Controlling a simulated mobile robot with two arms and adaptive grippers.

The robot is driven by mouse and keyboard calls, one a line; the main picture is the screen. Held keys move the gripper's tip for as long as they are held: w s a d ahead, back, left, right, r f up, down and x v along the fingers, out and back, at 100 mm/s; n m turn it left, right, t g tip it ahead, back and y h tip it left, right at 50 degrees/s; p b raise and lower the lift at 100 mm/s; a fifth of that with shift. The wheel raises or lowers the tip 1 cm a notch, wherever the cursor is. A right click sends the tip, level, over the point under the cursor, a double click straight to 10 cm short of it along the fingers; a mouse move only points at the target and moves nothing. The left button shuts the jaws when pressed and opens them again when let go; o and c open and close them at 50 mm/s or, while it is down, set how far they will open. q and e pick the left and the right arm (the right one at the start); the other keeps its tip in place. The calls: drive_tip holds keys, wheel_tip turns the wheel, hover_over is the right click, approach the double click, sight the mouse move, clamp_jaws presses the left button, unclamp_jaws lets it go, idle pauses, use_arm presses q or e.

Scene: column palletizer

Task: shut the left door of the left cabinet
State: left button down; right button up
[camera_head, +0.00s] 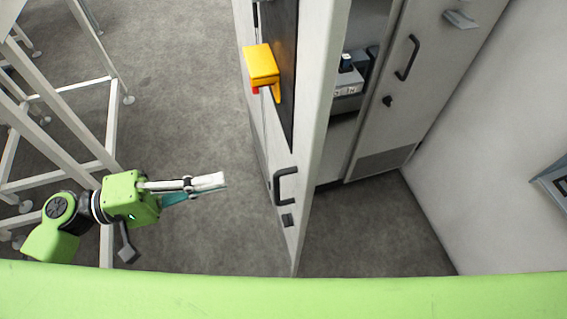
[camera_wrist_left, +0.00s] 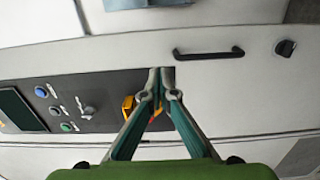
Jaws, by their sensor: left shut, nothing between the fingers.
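The left cabinet's left door (camera_head: 320,90) stands wide open in the head view, nearly edge-on, its outer face turned to the left. That face carries a black handle (camera_head: 287,186) and a yellow box-shaped part (camera_head: 262,66). The handle also shows in the left wrist view (camera_wrist_left: 208,55), right of the fingertips. My left gripper (camera_head: 222,181) is shut and empty, to the left of the door's handle and apart from it. It also shows in the left wrist view (camera_wrist_left: 161,72), pointing at the door's face. My right gripper is not in view.
The cabinet's other door (camera_head: 425,85) is shut, with its own black handle (camera_head: 407,58). Equipment (camera_head: 348,80) sits inside the open part. White frames (camera_head: 110,120) stand on the left. Grey floor (camera_head: 190,90) is clear between them and the open door. A white wall is at right.

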sight(299, 163)
use_arm(q)
drive_tip(key=p+x, duration=0.5)
drive_tip(key=x, duration=0.7)
drive_tip(key=shift+w+d, duration=0.1)
drive_tip(key=shift+d, duration=0.1)
drive_tip(key=shift+w+d+f+p, duration=0.1)
drive_tip(key=shift+d+p, duration=0.2)
drive_tip(key=shift+d, duration=0.05)
drive_tip(key=shift+d, duration=0.1)
